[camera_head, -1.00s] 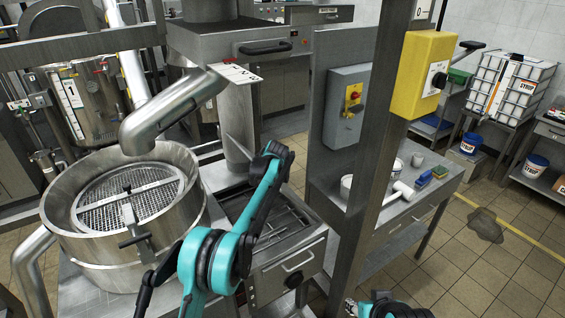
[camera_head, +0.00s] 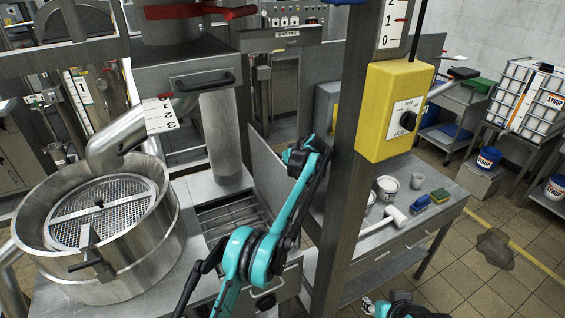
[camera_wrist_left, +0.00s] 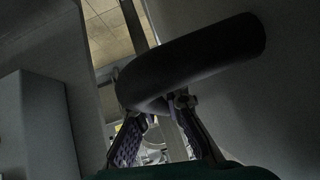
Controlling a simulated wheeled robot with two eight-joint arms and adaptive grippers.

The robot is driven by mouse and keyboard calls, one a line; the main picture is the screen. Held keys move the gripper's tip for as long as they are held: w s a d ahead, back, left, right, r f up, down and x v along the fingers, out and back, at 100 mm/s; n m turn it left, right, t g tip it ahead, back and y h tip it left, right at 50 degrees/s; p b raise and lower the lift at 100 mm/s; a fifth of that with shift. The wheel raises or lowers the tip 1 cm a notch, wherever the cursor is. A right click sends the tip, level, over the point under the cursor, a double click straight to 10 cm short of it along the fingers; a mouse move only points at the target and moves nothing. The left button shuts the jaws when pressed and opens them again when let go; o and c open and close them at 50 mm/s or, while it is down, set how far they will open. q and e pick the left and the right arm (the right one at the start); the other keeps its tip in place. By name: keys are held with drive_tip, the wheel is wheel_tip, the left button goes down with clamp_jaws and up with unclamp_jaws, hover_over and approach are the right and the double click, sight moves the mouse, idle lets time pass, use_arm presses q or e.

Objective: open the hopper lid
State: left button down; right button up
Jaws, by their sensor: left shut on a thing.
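A grey metal plate, which looks like the hopper lid (camera_head: 264,160), stands steeply raised along the right side of an open hopper with a barred grate (camera_head: 228,216). My left arm reaches up from the bottom middle, and my left gripper (camera_head: 288,156) is at the lid's right face; its fingertips are hard to make out there. In the left wrist view the gripper (camera_wrist_left: 160,108) is shut on a thick dark curved handle (camera_wrist_left: 205,58) beside a grey surface.
A grey post with a yellow control box (camera_head: 392,112) stands just right of my left arm. A round sieve (camera_head: 105,215) is at left. A side table (camera_head: 425,222) holds a white mallet (camera_head: 385,219), a cup and sponges.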

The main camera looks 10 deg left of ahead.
use_arm(q)
drive_tip(key=shift+w+d+f, duration=0.15)
drive_tip(key=shift+d, duration=0.1)
drive_tip(key=shift+a, duration=0.1)
drive_tip(key=c, duration=1.9)
unclamp_jaws()
drive_tip(key=shift+o, duration=0.2)
